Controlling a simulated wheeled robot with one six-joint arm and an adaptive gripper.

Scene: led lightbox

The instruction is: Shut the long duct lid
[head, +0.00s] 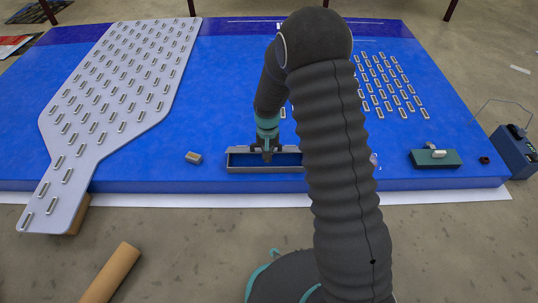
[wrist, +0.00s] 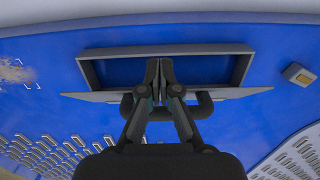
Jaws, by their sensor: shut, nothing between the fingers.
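The long duct (head: 265,169) is a shallow grey trough with a blue-looking inside, lying near the front edge of the blue board. Its open frame also shows in the wrist view (wrist: 168,49). The lid (wrist: 95,97) is a thin grey strip along the duct's far long side, seen nearly edge-on; it appears raised, with the trough uncovered. My gripper (head: 267,157) points down at the middle of the duct. In the wrist view its two fingers (wrist: 158,68) are together and empty, reaching past the lid over the opening. I cannot tell whether they touch the lid. My arm hides the duct's right end.
A small beige-topped block (head: 193,157) lies left of the duct. A large pale slotted panel (head: 120,85) covers the left of the blue board (head: 220,90). A green block (head: 435,158) sits at right. A cardboard tube (head: 110,273) lies on the floor.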

